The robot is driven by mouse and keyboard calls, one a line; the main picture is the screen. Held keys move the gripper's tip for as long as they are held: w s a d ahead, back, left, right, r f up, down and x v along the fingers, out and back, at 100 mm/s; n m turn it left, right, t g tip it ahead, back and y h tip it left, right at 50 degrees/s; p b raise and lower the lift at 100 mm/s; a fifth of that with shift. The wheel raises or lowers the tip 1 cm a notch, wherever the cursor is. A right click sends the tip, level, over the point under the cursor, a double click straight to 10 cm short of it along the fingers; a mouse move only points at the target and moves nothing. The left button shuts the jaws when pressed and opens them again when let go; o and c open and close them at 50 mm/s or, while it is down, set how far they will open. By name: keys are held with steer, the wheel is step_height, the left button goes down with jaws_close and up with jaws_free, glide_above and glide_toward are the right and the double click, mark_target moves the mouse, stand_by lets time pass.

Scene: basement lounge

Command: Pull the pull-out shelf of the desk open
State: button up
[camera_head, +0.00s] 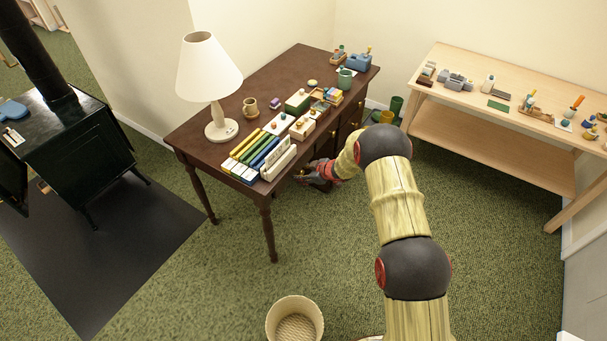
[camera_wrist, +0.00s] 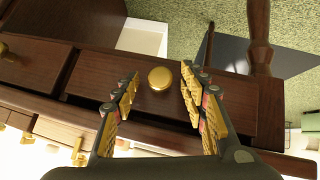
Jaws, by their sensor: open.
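The dark brown wooden desk (camera_head: 265,83) stands against the walls, and its front faces my arm. My gripper (camera_head: 308,178) is at the desk's front, low under the top edge, partly hidden by my arm. In the wrist view, my gripper (camera_wrist: 160,95) is open. Its two yellow-padded fingers stand on either side of a round brass knob (camera_wrist: 160,78), with gaps showing on both sides. The knob is on a dark wooden front (camera_wrist: 240,100) of the desk. Whether this front belongs to the pull-out shelf, I cannot tell for sure.
A white lamp (camera_head: 209,75) and several small goods stand on the desk. Other brass-knobbed drawer fronts (camera_wrist: 28,70) are beside the knob. A woven basket (camera_head: 295,320) stands on the carpet in front. A light wooden table (camera_head: 490,135) is at right, a black stove (camera_head: 75,150) at left.

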steer(key=shift+c, duration=0.7)
jaws_close()
